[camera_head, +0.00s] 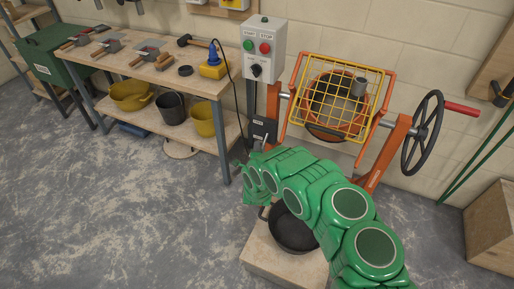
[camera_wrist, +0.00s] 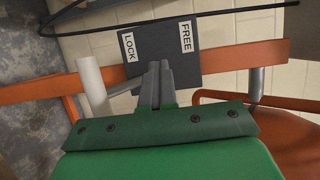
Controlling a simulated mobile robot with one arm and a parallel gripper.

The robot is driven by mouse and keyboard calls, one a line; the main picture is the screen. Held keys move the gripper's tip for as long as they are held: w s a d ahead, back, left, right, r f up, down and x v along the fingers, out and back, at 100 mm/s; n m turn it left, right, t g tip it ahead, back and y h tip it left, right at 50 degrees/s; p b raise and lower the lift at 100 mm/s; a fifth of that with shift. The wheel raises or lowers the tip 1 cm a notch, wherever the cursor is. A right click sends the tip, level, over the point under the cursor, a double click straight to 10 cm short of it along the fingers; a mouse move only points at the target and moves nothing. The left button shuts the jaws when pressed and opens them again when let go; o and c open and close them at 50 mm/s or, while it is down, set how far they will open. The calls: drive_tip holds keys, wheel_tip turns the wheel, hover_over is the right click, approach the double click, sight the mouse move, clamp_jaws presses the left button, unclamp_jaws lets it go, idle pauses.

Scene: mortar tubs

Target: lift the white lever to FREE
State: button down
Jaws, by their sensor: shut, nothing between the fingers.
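The white lever (camera_wrist: 94,88) shows in the wrist view as a pale round bar left of my gripper, on the LOCK side. A grey rod runs from beside it toward the dark box (camera_wrist: 186,42), which carries a LOCK label (camera_wrist: 129,47) and a FREE label (camera_wrist: 187,36). My gripper (camera_wrist: 160,68) is shut and empty, its tips in front of the box between the two labels, apart from the lever. I cannot tell whether the tips touch the box. In the head view the box (camera_head: 263,130) sits on the orange frame's left post; my arm hides my gripper there.
The orange mixer drum (camera_head: 335,119) stands behind a yellow grid guard (camera_head: 306,68), with a black handwheel (camera_head: 422,130) at right. A control box (camera_head: 264,48) is above the lever box. A black tub (camera_head: 292,232) stands below. A workbench (camera_head: 150,73) is at left.

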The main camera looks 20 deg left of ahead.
drive_tip(key=c, duration=1.8)
unclamp_jaws()
drive_tip(key=shift+c, duration=0.2)
drive_tip(key=o, duration=0.9)
drive_tip(key=shift+s, duration=0.1)
drive_tip(key=shift+v, duration=3.8)
drive_tip(key=shift+d, duration=0.1)
